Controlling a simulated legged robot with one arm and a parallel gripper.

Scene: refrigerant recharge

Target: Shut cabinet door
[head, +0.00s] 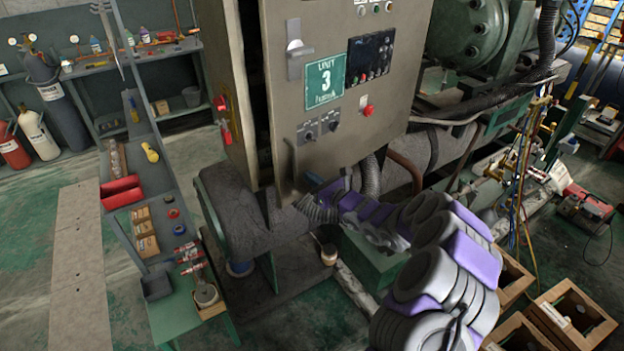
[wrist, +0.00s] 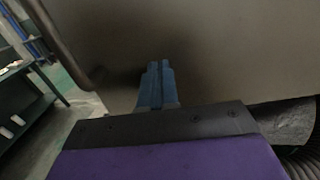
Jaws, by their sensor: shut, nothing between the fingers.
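The beige cabinet door (head: 332,130) carries a green "Unit 3" sign, buttons and a red knob. A dark gap shows along its left side, between it and the cabinet body (head: 222,75), so it looks ajar. A bar handle (head: 293,163) stands at the door's lower left; in the wrist view a curved bar (wrist: 62,45) is at upper left. My gripper (head: 316,181) is at the door's lower front, right of the handle. In the wrist view its blue fingers (wrist: 157,80) are together, empty, pointing at the door panel (wrist: 220,50). Whether they touch it I cannot tell.
A large grey pipe (head: 230,205) runs below the cabinet. A narrow bench (head: 150,200) with tools and small boxes stands at left. Wooden crates (head: 573,312) and hoses (head: 522,190) are at right. Green floor is open at far left.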

